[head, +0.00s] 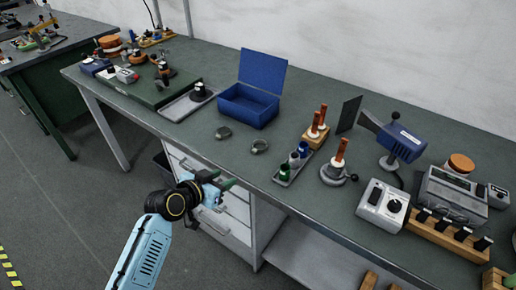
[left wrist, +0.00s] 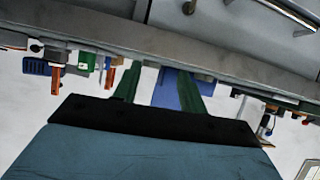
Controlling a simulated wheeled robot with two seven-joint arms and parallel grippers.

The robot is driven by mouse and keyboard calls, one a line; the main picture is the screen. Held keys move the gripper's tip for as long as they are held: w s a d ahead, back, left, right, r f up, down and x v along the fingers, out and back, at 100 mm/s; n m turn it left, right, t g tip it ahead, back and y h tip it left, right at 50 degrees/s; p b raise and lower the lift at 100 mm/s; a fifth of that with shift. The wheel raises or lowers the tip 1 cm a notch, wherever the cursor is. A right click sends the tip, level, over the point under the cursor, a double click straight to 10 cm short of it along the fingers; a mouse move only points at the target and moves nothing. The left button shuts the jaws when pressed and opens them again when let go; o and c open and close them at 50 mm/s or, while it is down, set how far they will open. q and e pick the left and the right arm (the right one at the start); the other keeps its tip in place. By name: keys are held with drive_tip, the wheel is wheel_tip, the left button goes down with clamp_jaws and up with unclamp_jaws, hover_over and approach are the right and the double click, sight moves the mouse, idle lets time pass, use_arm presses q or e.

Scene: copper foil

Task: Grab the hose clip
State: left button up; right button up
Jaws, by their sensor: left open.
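Two small grey-green ring-shaped clips lie on the dark green bench top in front of the blue box. One hose clip (head: 223,132) is at the left, and a second ring clip (head: 259,146) is to its right with a small tab. My left gripper (head: 227,186) is open and empty, off the bench's front edge and below the top, by the white drawers. Its two green fingers stand apart in the left wrist view (left wrist: 158,88), where the clips cannot be made out. My right gripper is not in view.
The open blue box (head: 249,105) stands behind the clips. A small tray (head: 294,166) with bottles is to their right, then a blue device (head: 399,140) and grey meters. The bench top (head: 190,135) is clear left of the clips. White drawers (head: 228,213) are below.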

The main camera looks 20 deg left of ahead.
use_arm(q)
approach(253, 151)
drive_tip(key=shift+w+d+f+m+t+b, duration=0.15)
drive_tip(key=shift+w+f+m+t+b, duration=0.2)
drive_tip(key=shift+w+f+b, duration=0.3)
drive_tip(key=shift+b+x, duration=0.35)
drive_tip(key=shift+x, duration=2.7)
drive_tip(key=shift+d, duration=0.2)
clamp_jaws()
